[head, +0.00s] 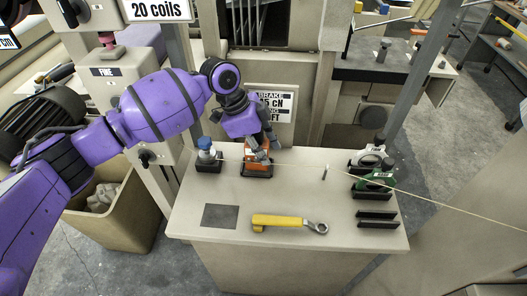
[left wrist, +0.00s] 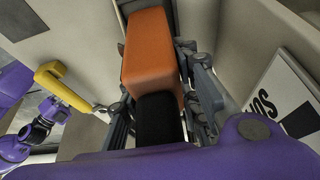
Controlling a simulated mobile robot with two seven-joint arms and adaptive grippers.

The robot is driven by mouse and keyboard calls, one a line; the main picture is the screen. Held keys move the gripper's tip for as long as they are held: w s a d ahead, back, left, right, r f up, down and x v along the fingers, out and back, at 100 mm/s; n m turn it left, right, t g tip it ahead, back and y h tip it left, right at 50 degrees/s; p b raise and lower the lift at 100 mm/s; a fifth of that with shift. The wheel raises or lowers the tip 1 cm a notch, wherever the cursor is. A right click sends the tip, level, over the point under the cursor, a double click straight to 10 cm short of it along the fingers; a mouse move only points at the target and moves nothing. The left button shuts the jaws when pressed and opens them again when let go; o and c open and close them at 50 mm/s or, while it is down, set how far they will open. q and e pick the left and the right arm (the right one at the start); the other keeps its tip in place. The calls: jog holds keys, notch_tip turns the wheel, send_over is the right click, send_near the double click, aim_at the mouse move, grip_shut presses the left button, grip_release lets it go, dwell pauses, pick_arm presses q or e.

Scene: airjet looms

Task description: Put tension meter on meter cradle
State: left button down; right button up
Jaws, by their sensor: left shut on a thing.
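The tension meter, seemingly the orange block with a black end (head: 257,158), is at the back middle of the table. My left gripper (head: 262,147) reaches down on it from above and is shut on it. In the left wrist view the orange block (left wrist: 152,50) lies between the finger linkages, its black end toward the palm. A low dark holder (head: 256,174) shows at the orange block's foot, probably the meter cradle; I cannot tell whether the block rests fully in it. My right gripper (left wrist: 48,112) seems to show small at the left of the wrist view, its fingers unclear.
A thin yarn crosses above the table.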

pick_arm(q)
jog(key=shift+f, duration=0.45)
jog(key=shift+f, duration=0.15)
jog(key=c, duration=1.3)
grip_release()
